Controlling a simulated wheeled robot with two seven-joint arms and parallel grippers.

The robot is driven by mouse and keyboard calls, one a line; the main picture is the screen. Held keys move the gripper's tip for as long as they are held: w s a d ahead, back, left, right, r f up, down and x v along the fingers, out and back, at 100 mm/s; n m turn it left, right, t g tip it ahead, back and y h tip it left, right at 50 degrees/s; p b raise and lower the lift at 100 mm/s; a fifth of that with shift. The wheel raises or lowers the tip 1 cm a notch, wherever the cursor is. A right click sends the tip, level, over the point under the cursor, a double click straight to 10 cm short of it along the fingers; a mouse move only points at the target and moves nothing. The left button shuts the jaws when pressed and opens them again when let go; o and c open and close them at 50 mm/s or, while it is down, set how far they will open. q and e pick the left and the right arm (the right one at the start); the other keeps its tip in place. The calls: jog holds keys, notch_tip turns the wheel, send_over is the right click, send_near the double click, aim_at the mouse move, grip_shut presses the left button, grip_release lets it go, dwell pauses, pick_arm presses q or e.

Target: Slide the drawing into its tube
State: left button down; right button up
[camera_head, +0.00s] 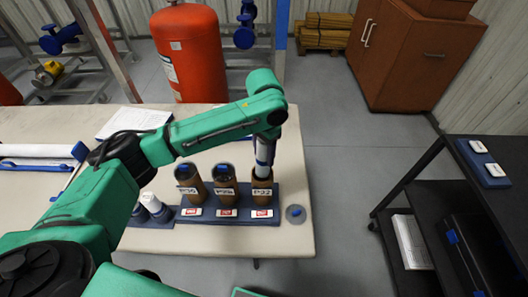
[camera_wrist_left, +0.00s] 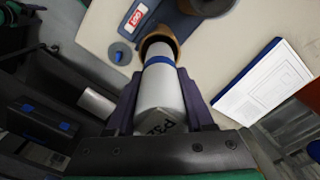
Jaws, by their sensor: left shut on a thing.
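My left gripper (camera_head: 264,137) is shut on a white rolled drawing (camera_head: 263,157) above the right-hand brown tube (camera_head: 262,188). In the left wrist view the roll (camera_wrist_left: 161,92) has a blue band and dark lettering. It sits between my two fingers (camera_wrist_left: 161,108). Its far end is at the mouth of the tube (camera_wrist_left: 157,42) and looks just inside the rim; how deep is hidden. The tube stands upright in a blue rack (camera_head: 240,218). My right gripper is not in view.
Two more labelled brown tubes (camera_head: 190,186) (camera_head: 224,184) stand left of it, with dark tops. A grey disc with a blue knob (camera_head: 295,214) lies right of the rack. White rolls (camera_head: 155,208) are at left. Papers (camera_head: 134,121) lie behind; a dark cart (camera_head: 450,215) stands right.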

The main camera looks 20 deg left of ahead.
aim_at(264, 167)
pick_arm(q)
jog(key=shift+f, duration=0.2)
jog(key=shift+f, duration=0.3)
jog(key=shift+f+p, duration=0.45)
jog(key=shift+f, duration=0.1)
jog(key=shift+f+b, duration=0.6)
jog(key=shift+f, duration=1.4)
dwell(0.5)
grip_release()
jog(key=shift+s, duration=0.1)
